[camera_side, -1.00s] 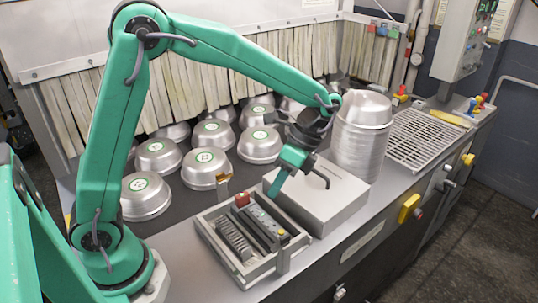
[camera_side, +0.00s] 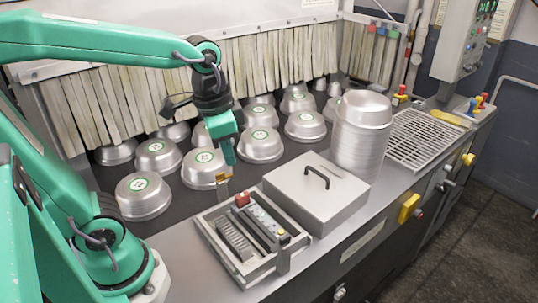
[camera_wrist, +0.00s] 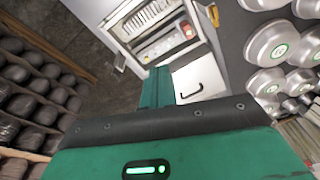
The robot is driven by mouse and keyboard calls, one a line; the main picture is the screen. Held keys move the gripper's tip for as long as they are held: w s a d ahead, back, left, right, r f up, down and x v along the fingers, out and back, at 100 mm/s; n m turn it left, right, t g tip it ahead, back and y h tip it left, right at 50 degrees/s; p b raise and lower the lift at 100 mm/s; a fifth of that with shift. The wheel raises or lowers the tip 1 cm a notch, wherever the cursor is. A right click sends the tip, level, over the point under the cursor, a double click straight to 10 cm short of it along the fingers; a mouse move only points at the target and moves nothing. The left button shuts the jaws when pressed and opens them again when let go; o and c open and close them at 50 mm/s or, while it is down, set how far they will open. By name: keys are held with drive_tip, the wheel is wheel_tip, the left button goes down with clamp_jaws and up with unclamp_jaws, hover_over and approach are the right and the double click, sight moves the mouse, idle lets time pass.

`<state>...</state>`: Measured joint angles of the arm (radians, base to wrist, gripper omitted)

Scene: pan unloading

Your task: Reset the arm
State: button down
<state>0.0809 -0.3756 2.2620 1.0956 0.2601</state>
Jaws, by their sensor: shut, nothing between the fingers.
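My gripper (camera_side: 226,163) is shut and empty, pointing down above the front row of pans on the dark belt. In the wrist view my gripper (camera_wrist: 157,88) shows as a green block, with the metal box and the control tray beyond it. Several upturned metal pans (camera_side: 144,197) with round green-and-white labels sit on the dark surface. The pans (camera_wrist: 270,42) also show at the right of the wrist view.
A metal box (camera_side: 290,191) with a black handle stands right of a control tray (camera_side: 204,231). A stack of pans (camera_side: 362,140) stands behind it, beside a slotted grate (camera_side: 425,138). Pale strip curtains (camera_side: 280,62) hang behind the pans. Shelves with dark round items (camera_wrist: 30,100) show in the wrist view.

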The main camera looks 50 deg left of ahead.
drive_tip(key=shift+s+a+r+n+t, duration=0.15)
drive_tip(key=shift+s+a+n+t, duration=0.2)
drive_tip(key=shift+s+n+t, duration=0.35)
drive_tip(key=shift+s+a+r+n+t, duration=0.1)
drive_tip(key=shift+s+a+n+t, duration=0.3)
drive_tip(key=shift+s+n+t, duration=0.25)
drive_tip(key=shift+s+a+r+n+t, duration=0.15)
drive_tip(key=shift+s+a+n+t, duration=0.2)
drive_tip(key=shift+s+n+t, duration=0.3)
drive_tip(key=shift+s, duration=0.1)
